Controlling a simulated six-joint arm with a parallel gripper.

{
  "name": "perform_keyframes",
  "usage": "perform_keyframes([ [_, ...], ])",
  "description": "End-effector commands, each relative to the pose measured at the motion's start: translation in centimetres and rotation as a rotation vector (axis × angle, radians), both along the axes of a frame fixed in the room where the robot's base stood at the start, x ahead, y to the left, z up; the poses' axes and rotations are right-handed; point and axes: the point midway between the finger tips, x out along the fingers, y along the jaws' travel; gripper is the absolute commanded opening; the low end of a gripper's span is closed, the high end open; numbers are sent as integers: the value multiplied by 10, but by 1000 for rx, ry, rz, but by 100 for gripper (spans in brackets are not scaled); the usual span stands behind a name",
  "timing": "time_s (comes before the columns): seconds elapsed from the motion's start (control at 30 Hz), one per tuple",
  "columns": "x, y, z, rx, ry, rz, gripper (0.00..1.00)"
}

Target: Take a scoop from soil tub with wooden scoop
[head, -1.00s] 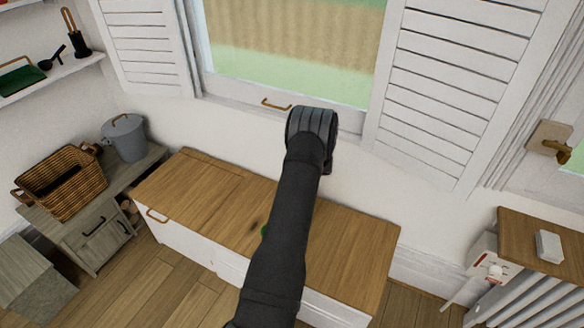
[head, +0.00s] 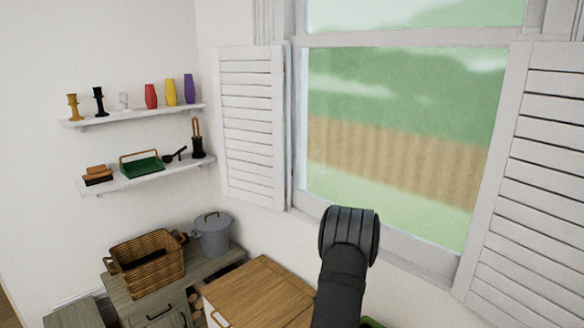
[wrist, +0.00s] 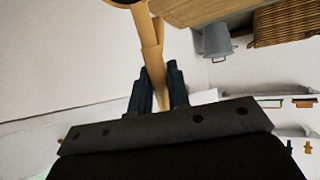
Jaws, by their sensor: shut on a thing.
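My gripper (wrist: 158,85) shows in the wrist view, its two dark fingers closed on the pale handle of the wooden scoop (wrist: 152,50). The handle runs up the picture from between the fingers. The scoop's head lies at the top edge and is mostly cut off, so I cannot tell what is in it. In the head view my arm hides the gripper and scoop. The soil tub is not clearly seen. A bit of a green thing (head: 371,322) shows at the bottom edge of the head view, and I cannot tell what it is.
The wooden bench top (head: 258,290) is below left of my arm. A wicker basket (head: 148,265) and a grey lidded pot (head: 212,236) stand on a low cabinet. Two wall shelves hold vases, candlesticks and a green tray (head: 142,165). The window with white shutters (head: 250,125) is behind.

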Motion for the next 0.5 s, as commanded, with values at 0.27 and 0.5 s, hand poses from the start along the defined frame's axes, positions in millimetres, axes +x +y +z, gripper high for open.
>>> perform_keyframes([
  [0.27, -43, 57, 16, 1, 2, -76, 0],
  [0.5, -99, 93, 26, 0, 3, -159, 0],
])
